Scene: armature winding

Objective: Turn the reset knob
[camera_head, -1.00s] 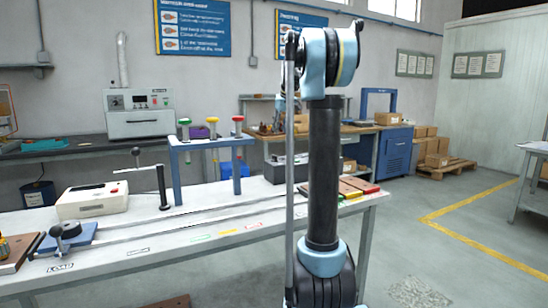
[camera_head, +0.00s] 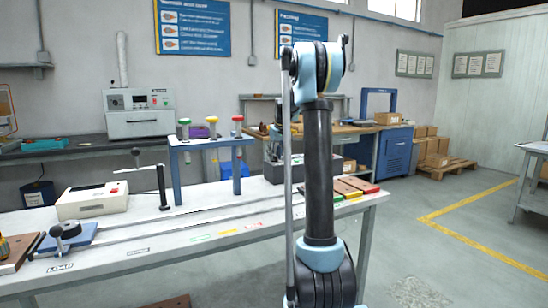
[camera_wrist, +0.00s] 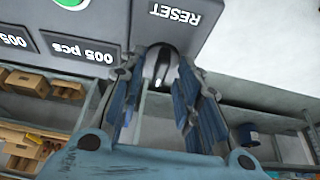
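The reset knob (camera_wrist: 162,66) is a dark, rounded knob with a light pointer stripe, below the upside-down RESET label on a grey panel (camera_wrist: 225,15) in the wrist view. My gripper (camera_wrist: 164,60) reaches toward the panel with its two blue-padded fingers apart, one on each side of the knob. A narrow gap shows between the fingers, and I cannot tell whether either pad touches the knob. In the head view my arm stands in front of the bench, and both the gripper and the knob are hidden there.
The panel also carries a green button (camera_wrist: 70,3) and counter labels.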

